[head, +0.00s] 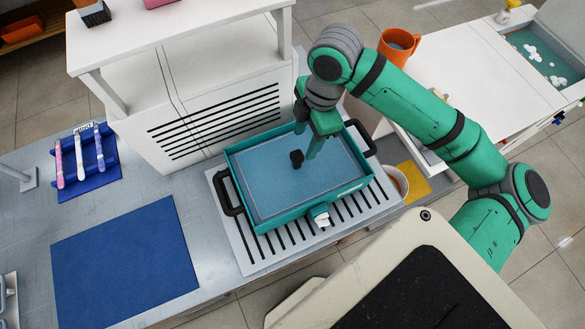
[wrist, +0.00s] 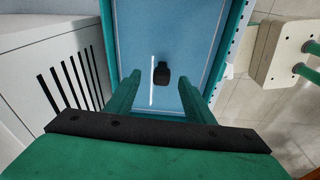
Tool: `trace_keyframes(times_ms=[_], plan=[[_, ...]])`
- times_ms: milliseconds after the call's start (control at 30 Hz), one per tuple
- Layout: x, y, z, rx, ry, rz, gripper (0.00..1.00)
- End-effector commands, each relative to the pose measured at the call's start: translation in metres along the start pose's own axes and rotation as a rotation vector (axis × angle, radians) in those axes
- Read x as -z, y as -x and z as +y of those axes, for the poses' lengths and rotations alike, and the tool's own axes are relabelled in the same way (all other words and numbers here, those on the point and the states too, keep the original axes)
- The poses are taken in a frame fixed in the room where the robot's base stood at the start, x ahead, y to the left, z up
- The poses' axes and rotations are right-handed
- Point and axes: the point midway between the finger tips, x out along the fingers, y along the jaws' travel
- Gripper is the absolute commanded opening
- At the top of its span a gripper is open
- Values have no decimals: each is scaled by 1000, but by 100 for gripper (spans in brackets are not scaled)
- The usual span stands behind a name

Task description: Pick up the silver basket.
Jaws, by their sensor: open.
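I cannot make out a clear silver basket in either view. A teal tub (head: 240,190) with black side handles holds a pale blue, liquid-like surface (head: 275,190). A small black block (head: 296,158) stands out against that surface. It also shows in the wrist view (wrist: 162,75). My gripper (head: 306,143) hangs over the tub's back part, close to the black block. In the wrist view my gripper's fingers (wrist: 160,88) are spread, with the black block between them in the picture. Nothing is held. The exact height gap cannot be told.
The tub stands on a slotted pale plate (head: 222,200). A white vented cabinet (head: 200,105) rises close behind. A blue mat (head: 125,260) and a blue rack of brushes (head: 88,175) lie left. A white cup (head: 398,180) is right of the tub, and an orange mug (head: 396,50) stands farther back.

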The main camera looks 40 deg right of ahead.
Motion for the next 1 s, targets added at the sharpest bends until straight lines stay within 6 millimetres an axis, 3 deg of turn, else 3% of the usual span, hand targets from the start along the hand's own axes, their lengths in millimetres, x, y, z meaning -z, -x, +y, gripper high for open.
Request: trace_keyframes(times_ms=[167,400,667,1000], plan=[[12,-6,-7,35,61,-15,48],[11,-40,-8,34,58,-14,48],[11,-58,-8,33,57,-15,48],[11,-101,-8,33,56,-15,48]])
